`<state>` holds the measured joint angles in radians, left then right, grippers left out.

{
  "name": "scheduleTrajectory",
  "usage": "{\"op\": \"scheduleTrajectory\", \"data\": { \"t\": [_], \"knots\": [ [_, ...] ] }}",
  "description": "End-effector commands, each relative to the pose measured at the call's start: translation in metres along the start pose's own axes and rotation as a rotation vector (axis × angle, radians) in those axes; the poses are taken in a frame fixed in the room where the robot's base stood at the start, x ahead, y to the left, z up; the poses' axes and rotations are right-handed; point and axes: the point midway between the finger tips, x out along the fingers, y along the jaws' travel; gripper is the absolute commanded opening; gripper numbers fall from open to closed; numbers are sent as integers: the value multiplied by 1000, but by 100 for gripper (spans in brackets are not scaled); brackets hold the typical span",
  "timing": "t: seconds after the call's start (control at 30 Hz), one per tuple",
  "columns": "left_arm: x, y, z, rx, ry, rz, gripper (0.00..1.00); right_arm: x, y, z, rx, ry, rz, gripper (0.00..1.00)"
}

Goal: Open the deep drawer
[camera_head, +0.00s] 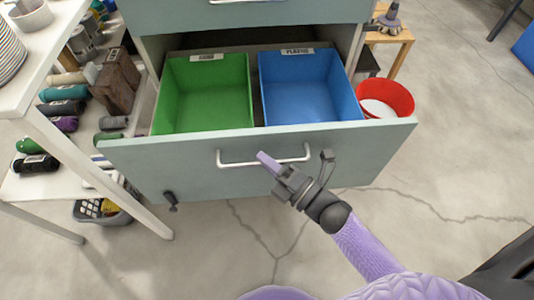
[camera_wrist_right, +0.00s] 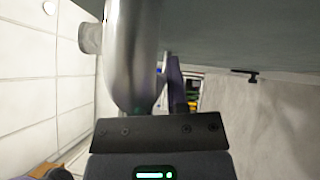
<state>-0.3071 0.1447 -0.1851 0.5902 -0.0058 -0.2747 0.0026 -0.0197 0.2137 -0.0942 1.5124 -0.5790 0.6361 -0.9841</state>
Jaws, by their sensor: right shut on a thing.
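The deep drawer (camera_head: 190,165) is a grey-green drawer pulled well out of its cabinet, so its inside shows in the head view. Its silver bar handle (camera_head: 237,163) runs across the middle of the front. My right gripper (camera_head: 288,168) is at the right part of this handle and shut on it. In the right wrist view the handle (camera_wrist_right: 135,55) fills the space in front of the gripper, with the drawer front (camera_wrist_right: 245,30) to the right. The far finger is partly hidden there. My left gripper is not in view.
In the drawer stand a green bin (camera_head: 202,95) and a blue bin (camera_head: 308,90). A red bowl (camera_head: 398,97) is at the right, beyond the drawer front. The concrete floor in front is clear.

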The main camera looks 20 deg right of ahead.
Motion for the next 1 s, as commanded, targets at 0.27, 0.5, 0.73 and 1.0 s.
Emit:
{"op": "scheduleTrajectory", "data": {
  "t": [0.27,0.5,0.73,1.0],
  "knots": [
    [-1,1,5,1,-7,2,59,-2,0,-2,0,0,-2,0],
    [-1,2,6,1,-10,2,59,-2,0,-2,0,0,-2,28],
    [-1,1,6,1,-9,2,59,-1,0,-1,0,0,-1,52],
    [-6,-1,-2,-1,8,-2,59,-19,2,-1,1,0,-4,52]
  ]
}}
